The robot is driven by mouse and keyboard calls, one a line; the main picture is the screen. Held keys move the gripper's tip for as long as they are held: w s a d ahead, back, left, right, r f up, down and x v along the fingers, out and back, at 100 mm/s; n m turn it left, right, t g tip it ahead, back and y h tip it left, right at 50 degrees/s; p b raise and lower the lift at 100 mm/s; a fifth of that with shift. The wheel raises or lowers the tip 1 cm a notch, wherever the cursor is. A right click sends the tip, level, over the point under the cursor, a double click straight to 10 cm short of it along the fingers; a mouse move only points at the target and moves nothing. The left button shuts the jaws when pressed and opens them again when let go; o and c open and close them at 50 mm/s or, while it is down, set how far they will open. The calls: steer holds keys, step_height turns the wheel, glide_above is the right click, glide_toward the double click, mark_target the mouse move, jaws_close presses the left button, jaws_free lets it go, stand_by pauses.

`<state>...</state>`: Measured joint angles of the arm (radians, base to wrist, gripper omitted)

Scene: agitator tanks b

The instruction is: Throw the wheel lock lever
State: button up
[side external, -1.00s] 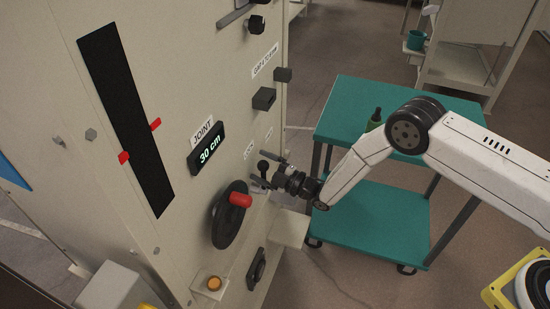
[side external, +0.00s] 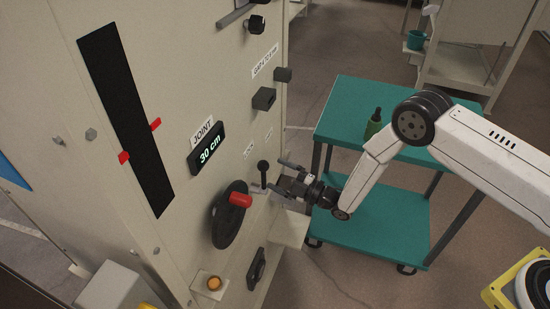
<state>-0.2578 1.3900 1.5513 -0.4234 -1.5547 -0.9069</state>
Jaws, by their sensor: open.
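The wheel lock lever (side external: 263,168), a small black-knobbed lever, stands on the panel just right of the handwheel. The black handwheel (side external: 226,222) with its red handle (side external: 240,200) is mounted on the cabinet's panel. My gripper (side external: 278,176) is open, its two fingers pointing at the panel just right of the lever. The fingers appear empty and a little apart from the knob; exact contact is hard to tell at this size.
A display reading 30 cm (side external: 209,149) sits above the wheel. An orange button (side external: 214,283) and a black dial (side external: 257,268) are below. A small shelf (side external: 291,230) juts out under my gripper. A teal cart (side external: 350,118) with a bottle (side external: 374,122) stands behind my arm.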

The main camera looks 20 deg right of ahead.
steer(key=shift+v, duration=1.2)
steer(key=d+r+m+g+h, duration=0.5)
steer(key=d+r+m+h, duration=0.5)
steer(key=d, duration=0.2)
steer(key=s+d+r+m+g+h, duration=0.1)
steer(key=s+d+m+g, duration=0.3)
steer(key=s, duration=0.7)
steer(key=s+d+r+m+g+h, duration=0.1)
steer(key=s+d+r+m+g, duration=0.3)
steer(key=s, duration=0.8)
steer(key=shift+s+m+h, duration=0.25)
steer(key=shift+m+h, duration=0.05)
steer(key=shift+m, duration=0.3)
